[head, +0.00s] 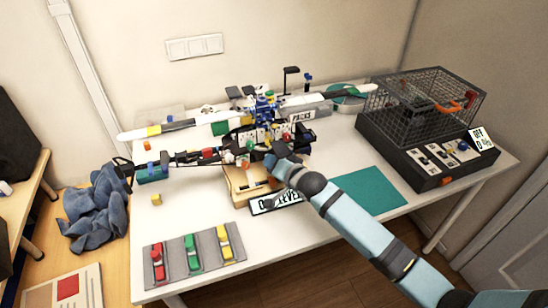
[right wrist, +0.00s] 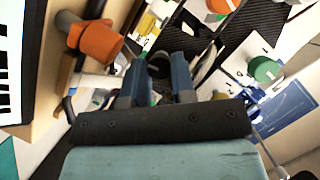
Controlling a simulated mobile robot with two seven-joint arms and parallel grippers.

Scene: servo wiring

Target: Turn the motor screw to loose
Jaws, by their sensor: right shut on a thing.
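The wooden motor stand (head: 240,185) is at the middle of the table, behind a white label plate (head: 262,206). My right gripper (head: 272,162) reaches over its right side from the front right. In the right wrist view two blue-grey fingers (right wrist: 158,85) are closed around a dark round part (right wrist: 158,64), which looks like the motor screw. Most of it is hidden between the fingers, and its turn position cannot be read. My left gripper is not in view.
An orange knob (right wrist: 95,42) is close beside the fingers. A propeller model (head: 262,110) stands behind the stand. A grey panel with coloured switches (head: 208,262) lies front left, a green mat (head: 368,192) right, and a black wire cage (head: 425,105) far right.

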